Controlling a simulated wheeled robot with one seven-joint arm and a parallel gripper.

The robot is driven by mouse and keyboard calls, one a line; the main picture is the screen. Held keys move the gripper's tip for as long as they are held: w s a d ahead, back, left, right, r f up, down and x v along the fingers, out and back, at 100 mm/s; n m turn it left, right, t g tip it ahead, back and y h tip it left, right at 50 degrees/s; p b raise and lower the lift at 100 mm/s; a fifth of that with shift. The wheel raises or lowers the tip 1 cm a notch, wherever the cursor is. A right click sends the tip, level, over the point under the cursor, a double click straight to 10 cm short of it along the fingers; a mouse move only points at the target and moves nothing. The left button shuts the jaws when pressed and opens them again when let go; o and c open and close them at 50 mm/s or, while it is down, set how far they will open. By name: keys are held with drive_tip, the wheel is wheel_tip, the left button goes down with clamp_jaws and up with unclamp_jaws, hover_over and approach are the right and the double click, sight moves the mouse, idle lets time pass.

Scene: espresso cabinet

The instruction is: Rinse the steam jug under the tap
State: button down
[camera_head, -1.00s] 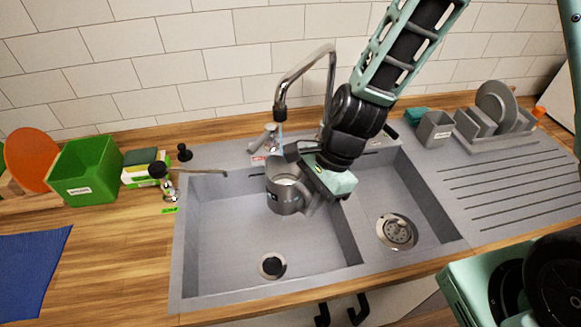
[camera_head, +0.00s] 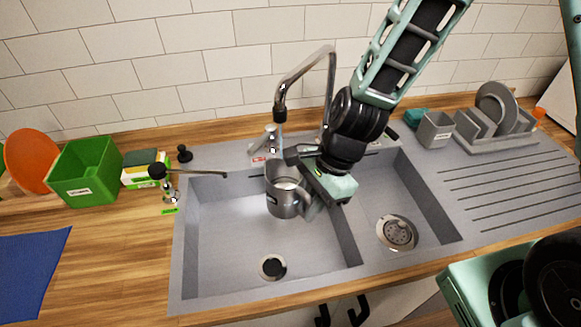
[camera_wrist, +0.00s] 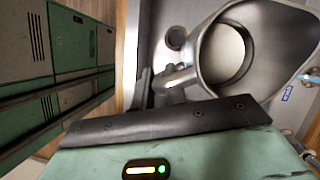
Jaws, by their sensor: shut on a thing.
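The grey metal steam jug (camera_head: 281,203) hangs over the left sink basin (camera_head: 225,240), clear of its floor, with pale contents or lining inside. My gripper (camera_head: 310,196) is shut on the jug's handle, on the jug's right side. In the wrist view the jug (camera_wrist: 272,60) is seen from above, its handle between my gripper's fingers (camera_wrist: 165,88). The tall curved tap (camera_head: 281,95) has its spout above the jug. A short bluish streak below the spout looks like water; I cannot tell whether it enters the jug.
The left drain (camera_head: 272,267) is open to view below the jug. A divider separates the right basin with its drain (camera_head: 397,232). A small tap (camera_head: 163,172) stands at the left rim. A green box (camera_head: 88,172) stands left, a dish rack (camera_head: 497,130) right.

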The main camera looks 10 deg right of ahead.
idle(0.4)
drive_tip(key=s+a+r+p, duration=0.1)
drive_tip(key=s+r+p, duration=0.1)
drive_tip(key=s+r, duration=0.2)
drive_tip(key=shift+s+a, duration=0.25)
drive_tip(key=shift+s, duration=0.15)
idle(1.1)
